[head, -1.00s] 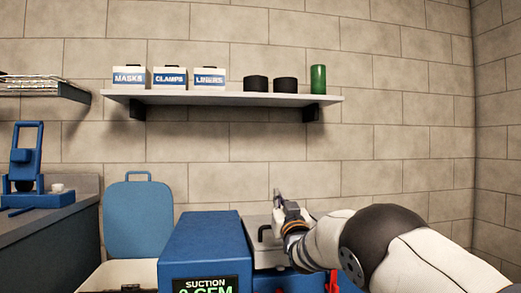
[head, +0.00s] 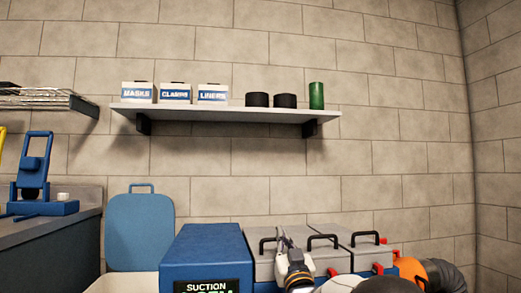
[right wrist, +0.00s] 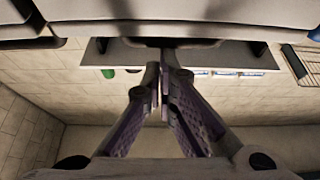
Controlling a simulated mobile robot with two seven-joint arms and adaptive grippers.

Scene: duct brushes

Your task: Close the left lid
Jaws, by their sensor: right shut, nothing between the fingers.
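A blue lid (head: 140,231) with a handle on top stands upright and open at the left, behind a pale box (head: 122,284) cut off by the lower edge. At the right are grey lids with black handles, lying flat: a left one (head: 262,268) and others (head: 322,240) beside it. I cannot tell for sure which is the left lid. My right gripper (head: 283,235) is over the left grey lid, shut and empty; contact is unclear. In the right wrist view its fingers (right wrist: 161,78) meet. My left gripper is not in view.
A blue suction unit (head: 206,257) stands between the blue lid and the grey lids. A wall shelf (head: 225,113) with small boxes and cans hangs above. A dark counter (head: 50,250) is at the left. An orange part with a dark hose (head: 440,275) is at the right.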

